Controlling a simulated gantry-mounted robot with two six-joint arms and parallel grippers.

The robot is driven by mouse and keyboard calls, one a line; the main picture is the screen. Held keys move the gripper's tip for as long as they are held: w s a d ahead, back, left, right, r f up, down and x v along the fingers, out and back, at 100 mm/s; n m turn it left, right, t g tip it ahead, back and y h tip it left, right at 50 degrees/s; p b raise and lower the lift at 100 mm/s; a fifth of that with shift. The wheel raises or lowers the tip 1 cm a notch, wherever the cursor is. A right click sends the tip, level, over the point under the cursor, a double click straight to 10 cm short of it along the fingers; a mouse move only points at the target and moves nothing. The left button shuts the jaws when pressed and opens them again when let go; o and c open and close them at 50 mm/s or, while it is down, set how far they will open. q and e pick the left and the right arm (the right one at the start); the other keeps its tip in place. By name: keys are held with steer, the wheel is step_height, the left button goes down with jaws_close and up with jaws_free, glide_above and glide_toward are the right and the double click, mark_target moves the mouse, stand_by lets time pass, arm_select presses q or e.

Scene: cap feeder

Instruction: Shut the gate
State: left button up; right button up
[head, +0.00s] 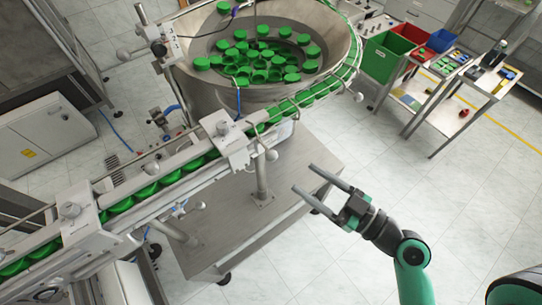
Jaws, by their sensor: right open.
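The cap feeder's round steel bowl (188,50) stands at the upper middle and holds many green caps (262,62). A chute (175,163) runs from the bowl down to the lower left with a row of green caps in it. White clamp blocks sit along the chute, one in the middle (222,137) and one at the lower left (72,212). I cannot tell which part is the gate. My right gripper (304,181) is open and empty, over the right part of the steel table, apart from the chute. My left gripper is not in view.
The steel table (285,205) under the feeder has a bare top. A cart with a green bin (386,57), a red bin (420,36) and a blue tray stands at the upper right. A white cabinet (45,135) stands at left.

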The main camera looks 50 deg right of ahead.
mark_target(271, 155)
steer(key=w, duration=0.3)
steer(key=w+p, duration=0.1)
steer(key=w, duration=0.7)
steer(key=shift+a+r+p, duration=0.15)
steer(key=shift+a+p, duration=0.1)
steer(key=shift+p, duration=0.05)
steer(key=shift+w, duration=0.25)
jaws_close()
stand_by(0.6)
